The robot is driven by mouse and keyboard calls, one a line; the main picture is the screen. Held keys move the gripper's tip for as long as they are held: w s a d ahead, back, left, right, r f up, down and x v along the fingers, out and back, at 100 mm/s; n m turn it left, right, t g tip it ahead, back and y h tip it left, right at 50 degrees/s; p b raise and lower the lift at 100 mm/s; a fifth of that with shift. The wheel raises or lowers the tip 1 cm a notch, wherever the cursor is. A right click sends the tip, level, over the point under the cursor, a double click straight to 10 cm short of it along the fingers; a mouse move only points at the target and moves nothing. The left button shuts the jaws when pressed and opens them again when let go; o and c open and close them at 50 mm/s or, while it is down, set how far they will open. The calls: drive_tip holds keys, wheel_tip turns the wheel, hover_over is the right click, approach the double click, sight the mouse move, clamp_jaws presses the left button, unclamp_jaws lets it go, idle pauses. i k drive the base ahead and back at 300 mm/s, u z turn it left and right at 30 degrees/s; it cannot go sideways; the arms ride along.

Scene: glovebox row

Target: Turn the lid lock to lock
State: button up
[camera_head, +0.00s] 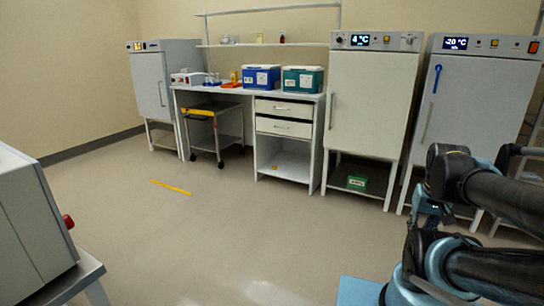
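I cannot make out with certainty which part is the lid lock. A grey box-shaped machine (32,225) stands at the left edge, cut off by the frame. A red knob (68,221) sticks out from its right side. A blue handle (437,78) stands upright on the door of the -20 °C cabinet (463,110) at the right. My arm, with black links and blue joints, fills the lower right. I cannot pick out my gripper's fingers, and nothing held shows.
A white bench (319,130) with a blue box (261,78) and a green box (302,80) stands at the back. A cart (228,125) is under it. The 4 °C cabinet (370,100) stands right of it. A yellow strip (171,187) marks the otherwise clear floor.

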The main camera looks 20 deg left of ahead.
sight(68, 221)
drive_tip(key=i, duration=1.55)
drive_tip(key=u, duration=3.75)
drive_tip(key=i, duration=1)
drive_tip(key=z, duration=0.05)
